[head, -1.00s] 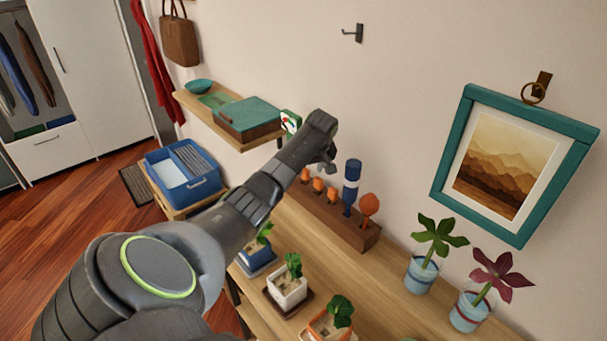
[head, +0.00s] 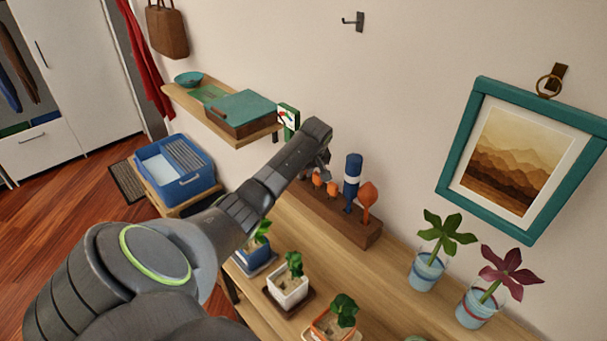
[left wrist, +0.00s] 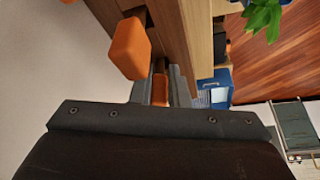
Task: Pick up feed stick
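A dark wooden rack (head: 345,225) stands on the shelf against the wall and holds several orange-topped sticks, such as one orange top (head: 332,188). It also holds a blue piece with a white band (head: 352,180) and a flat orange piece (head: 367,198). I cannot tell by label which is the feed stick. My left gripper (head: 322,160) is at the rack's far left end. In the left wrist view its fingers (left wrist: 160,90) lie on both sides of an orange top (left wrist: 160,88); whether they press on it is unclear. Another orange top (left wrist: 128,48) is just beside. My right gripper is not in view.
Potted plants (head: 288,287) stand along the front of the wooden shelf (head: 380,300). Two glass vases with leaves (head: 425,270) are at the right. A small wall shelf (head: 190,105) with a teal-lidded box (head: 240,112) is behind my arm. A framed picture (head: 520,160) hangs at the right.

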